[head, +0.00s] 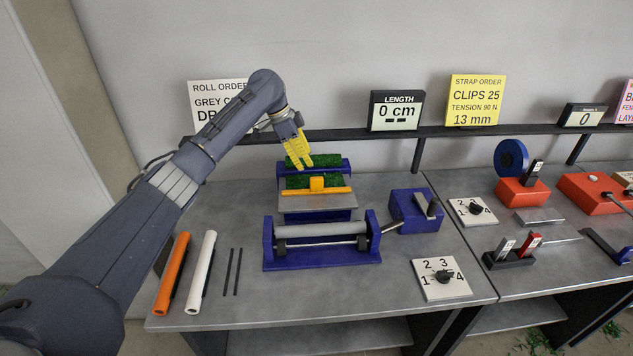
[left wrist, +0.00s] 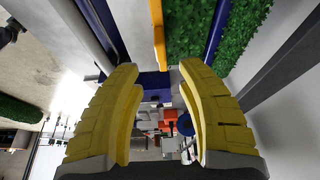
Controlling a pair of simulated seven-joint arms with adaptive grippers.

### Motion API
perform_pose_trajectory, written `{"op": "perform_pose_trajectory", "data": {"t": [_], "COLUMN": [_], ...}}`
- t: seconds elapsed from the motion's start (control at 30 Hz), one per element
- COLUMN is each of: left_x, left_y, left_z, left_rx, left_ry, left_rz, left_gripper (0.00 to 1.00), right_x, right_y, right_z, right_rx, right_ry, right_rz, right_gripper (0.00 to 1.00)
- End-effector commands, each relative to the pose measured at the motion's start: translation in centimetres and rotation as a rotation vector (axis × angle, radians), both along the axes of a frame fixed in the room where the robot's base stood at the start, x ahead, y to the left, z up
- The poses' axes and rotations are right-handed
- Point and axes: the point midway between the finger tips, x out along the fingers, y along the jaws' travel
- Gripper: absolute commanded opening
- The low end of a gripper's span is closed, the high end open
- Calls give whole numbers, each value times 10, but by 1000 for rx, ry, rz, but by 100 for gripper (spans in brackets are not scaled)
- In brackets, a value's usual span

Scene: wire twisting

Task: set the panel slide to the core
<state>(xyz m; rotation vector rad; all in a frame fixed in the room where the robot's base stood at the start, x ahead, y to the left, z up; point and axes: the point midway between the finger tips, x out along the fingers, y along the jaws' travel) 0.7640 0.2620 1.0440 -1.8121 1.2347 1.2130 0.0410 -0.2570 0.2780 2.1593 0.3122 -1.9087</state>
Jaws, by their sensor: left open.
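The orange panel slide (head: 317,184) is a bar with a raised square block, lying across a grey plate (head: 318,201) behind the blue roller stand (head: 268,248). A light grey core (head: 320,231) lies across that stand. My left gripper (head: 298,164) is open and empty, its yellow fingers pointing down near the green roll behind the slide. In the left wrist view the orange bar (left wrist: 158,35) is at the top, beyond the fingertips (left wrist: 160,66) and not between them. My right gripper is not in view.
An orange tube (head: 173,273), a white tube (head: 201,272) and two thin dark rods lie at the bench's left. A blue block with a crank (head: 411,210) and a numbered dial (head: 440,279) stand at the right. My left arm partly hides the roll order sign (head: 215,90).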

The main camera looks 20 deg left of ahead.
Motion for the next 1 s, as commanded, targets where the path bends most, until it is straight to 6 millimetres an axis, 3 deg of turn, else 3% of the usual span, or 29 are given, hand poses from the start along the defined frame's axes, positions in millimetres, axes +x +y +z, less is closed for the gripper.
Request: {"op": "perform_pose_trajectory", "data": {"t": [0.2,0.5,1.0], "left_x": [5,11,14], "left_y": [-15,-30,-36], "left_z": [-38,-76,-94], "left_rx": [-1,-1,-1], "left_ry": [3,1,0], "left_rz": [0,1,0], "left_gripper": [38,38,38], "right_x": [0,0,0], "right_y": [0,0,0], "right_z": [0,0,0], "right_rx": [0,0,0], "right_ry": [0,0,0], "right_rz": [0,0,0], "right_gripper": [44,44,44]}}
